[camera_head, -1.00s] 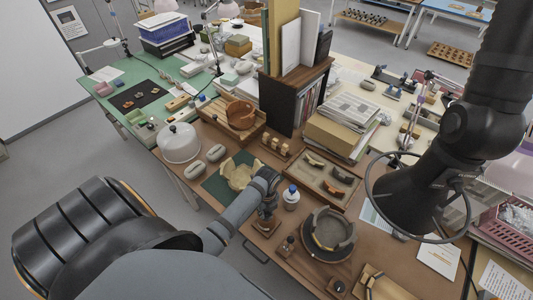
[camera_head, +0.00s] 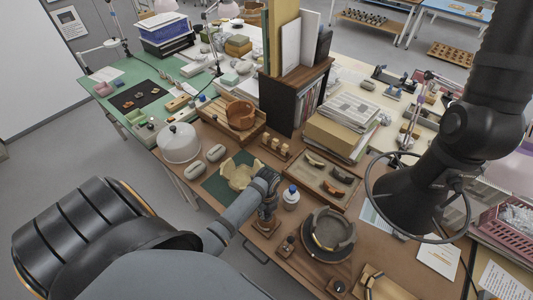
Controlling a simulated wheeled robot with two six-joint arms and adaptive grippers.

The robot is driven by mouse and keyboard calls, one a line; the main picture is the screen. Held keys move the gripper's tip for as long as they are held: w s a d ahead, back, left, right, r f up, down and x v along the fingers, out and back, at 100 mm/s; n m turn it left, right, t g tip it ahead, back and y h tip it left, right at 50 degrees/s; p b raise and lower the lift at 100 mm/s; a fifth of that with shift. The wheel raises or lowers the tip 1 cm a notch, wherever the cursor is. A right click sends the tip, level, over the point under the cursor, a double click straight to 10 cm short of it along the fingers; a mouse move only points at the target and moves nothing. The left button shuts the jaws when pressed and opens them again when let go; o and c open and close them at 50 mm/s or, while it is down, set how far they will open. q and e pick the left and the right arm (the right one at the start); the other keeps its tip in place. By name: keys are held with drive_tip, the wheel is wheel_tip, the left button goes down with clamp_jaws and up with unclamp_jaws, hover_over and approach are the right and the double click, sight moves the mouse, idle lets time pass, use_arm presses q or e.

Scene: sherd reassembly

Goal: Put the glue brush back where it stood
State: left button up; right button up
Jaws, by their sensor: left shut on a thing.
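My left gripper (camera_head: 268,199) points down at the front of the brown workbench, just left of a white bottle with a blue cap (camera_head: 291,197). It is shut on a slim thing, which I take to be the glue brush; the jaws and wrist hide most of it. A small wooden block (camera_head: 266,226) stands directly below the jaws. I cannot tell whether the brush touches or sits in the block. My right arm comes in from the upper right, and its gripper does not show.
A pale sherd vessel (camera_head: 238,174) on a green mat lies left of the gripper. A dark round stand (camera_head: 318,251) with a grey bowl (camera_head: 333,230) is to the right. A sherd tray (camera_head: 322,193) lies behind the bottle. A small block (camera_head: 287,246) stands in front.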

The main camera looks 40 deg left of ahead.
use_arm(q)
drive_tip(key=o, duration=0.9)
wheel_tip(320, 180, up, 12)
drive_tip(key=shift+f, duration=0.1)
idle(0.7)
